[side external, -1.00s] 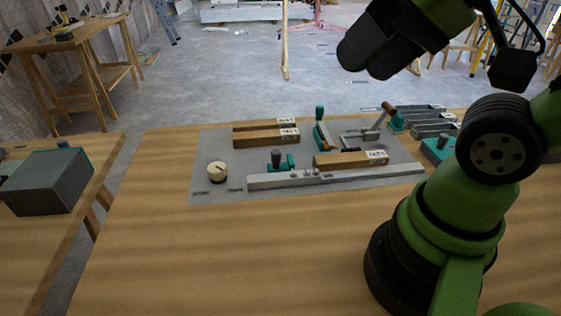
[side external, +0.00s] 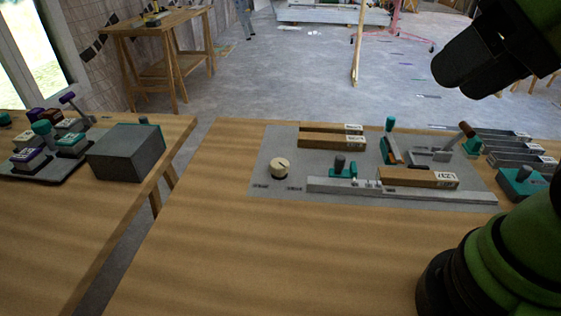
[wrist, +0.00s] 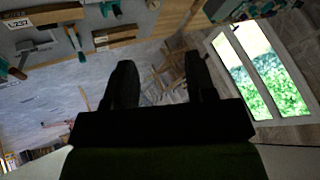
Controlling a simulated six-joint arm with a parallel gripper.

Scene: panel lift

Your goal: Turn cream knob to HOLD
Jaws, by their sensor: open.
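The cream knob (side external: 280,167) sits at the left end of a grey panel (side external: 262,152) on the wooden table. A dark mark shows on its top. Two small dark labels, too small to read, lie in front of it on the panel. My gripper (side external: 455,80) is high up at the upper right, well above and away from the knob. The wrist view shows its two dark fingers spread apart with nothing between them (wrist: 160,65). That view looks mostly across the floor and a window, with part of the panel at the upper left.
Grey trays (side external: 515,150) stand at the right. A grey box (side external: 126,153) is on the left table. The front tabletop is clear.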

